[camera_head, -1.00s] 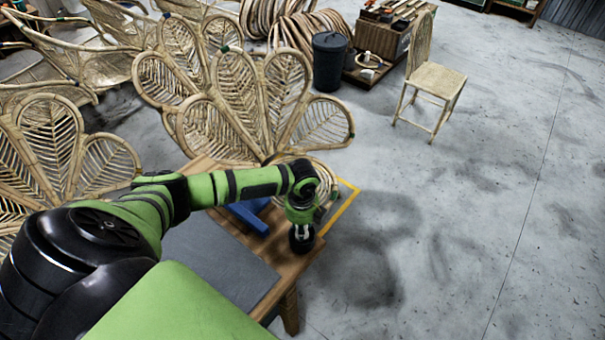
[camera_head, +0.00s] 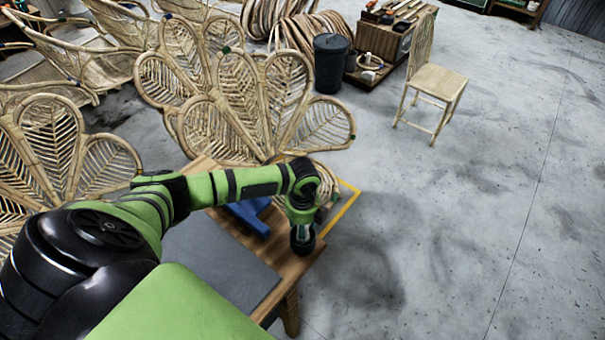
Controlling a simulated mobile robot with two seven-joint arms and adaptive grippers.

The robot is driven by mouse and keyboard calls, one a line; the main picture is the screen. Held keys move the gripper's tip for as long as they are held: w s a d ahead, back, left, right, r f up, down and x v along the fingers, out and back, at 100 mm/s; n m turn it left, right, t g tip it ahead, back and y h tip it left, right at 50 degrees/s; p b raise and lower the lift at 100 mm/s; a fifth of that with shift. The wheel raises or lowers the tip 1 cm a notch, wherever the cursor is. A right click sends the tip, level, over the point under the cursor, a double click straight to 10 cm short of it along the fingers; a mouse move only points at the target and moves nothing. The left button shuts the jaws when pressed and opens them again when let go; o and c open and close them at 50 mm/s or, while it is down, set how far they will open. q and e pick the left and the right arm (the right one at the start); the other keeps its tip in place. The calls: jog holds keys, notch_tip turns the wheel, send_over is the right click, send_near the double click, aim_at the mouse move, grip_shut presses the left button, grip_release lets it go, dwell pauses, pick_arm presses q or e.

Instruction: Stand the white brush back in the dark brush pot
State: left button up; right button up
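My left arm reaches in from the left over the wooden table (camera_head: 303,262). My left gripper (camera_head: 302,228) points down at the table's right end, with its fingers small and partly hidden by the wrist. A small dark round shape, which looks like the brush pot (camera_head: 302,246), is directly under the fingers near the table's right edge. I cannot tell whether the fingers touch it. The white brush cannot be made out; only a small pale patch shows between the wrist and the dark shape. My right gripper is not in view.
A blue piece (camera_head: 248,216) and a dark grey mat (camera_head: 222,262) lie on the table. A yellow-edged border (camera_head: 344,207) is beyond its far right corner. Rattan chair backs (camera_head: 255,110) crowd behind. A chair (camera_head: 435,82) and bin (camera_head: 329,62) stand farther off. The right floor is clear.

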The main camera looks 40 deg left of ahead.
pick_arm(q)
notch_tip(320, 180, up, 12)
jog(key=b, duration=0.2)
jog(key=shift+f, duration=0.25)
